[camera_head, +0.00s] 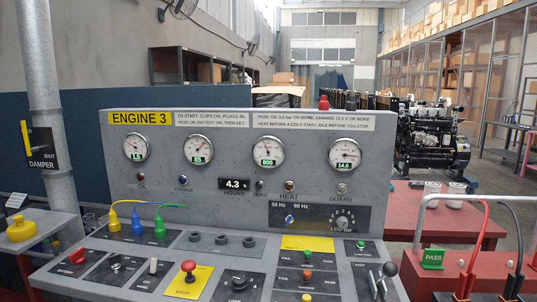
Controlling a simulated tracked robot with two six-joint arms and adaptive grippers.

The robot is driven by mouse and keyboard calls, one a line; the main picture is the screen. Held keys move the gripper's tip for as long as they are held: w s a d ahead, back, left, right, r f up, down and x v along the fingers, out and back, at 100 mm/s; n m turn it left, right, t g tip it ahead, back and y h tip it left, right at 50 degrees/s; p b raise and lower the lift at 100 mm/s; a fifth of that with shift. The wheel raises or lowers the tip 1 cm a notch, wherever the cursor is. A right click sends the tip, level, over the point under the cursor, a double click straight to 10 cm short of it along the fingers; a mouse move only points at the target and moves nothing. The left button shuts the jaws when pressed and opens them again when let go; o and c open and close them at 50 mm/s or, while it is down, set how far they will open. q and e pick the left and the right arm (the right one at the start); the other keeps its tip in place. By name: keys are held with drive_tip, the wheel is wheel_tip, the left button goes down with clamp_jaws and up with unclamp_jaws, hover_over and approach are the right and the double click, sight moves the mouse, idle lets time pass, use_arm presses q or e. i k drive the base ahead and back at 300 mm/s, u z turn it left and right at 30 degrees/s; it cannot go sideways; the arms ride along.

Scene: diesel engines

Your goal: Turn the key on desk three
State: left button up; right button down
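The desk labelled ENGINE 3 (140,118) fills the middle of the head view. A dark round switch (240,281) with small markings around it sits on its lower panel, right of the red stop knob (188,267). It may be the key switch, but it is too small to tell its position. Four round gauges on the upright panel show 1.8, 85, 800 and 14.0; their needles are off the left end. The hours counter (234,184) shows 4.3. Neither gripper is in view.
Yellow, blue and green plugs (137,222) with leads sit at the desk's left. A lever with a black ball knob (390,269) stands at its right front. Red and black cables (482,240) hang at the right. An engine (430,138) stands behind, with a damper post (40,100) left.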

sight(114, 261)
drive_tip(key=z, duration=1.75)
drive_tip(key=i, duration=0.1)
drive_tip(key=u, duration=3.3)
drive_tip(key=i, duration=1.1)
drive_tip(key=z, duration=1.45)
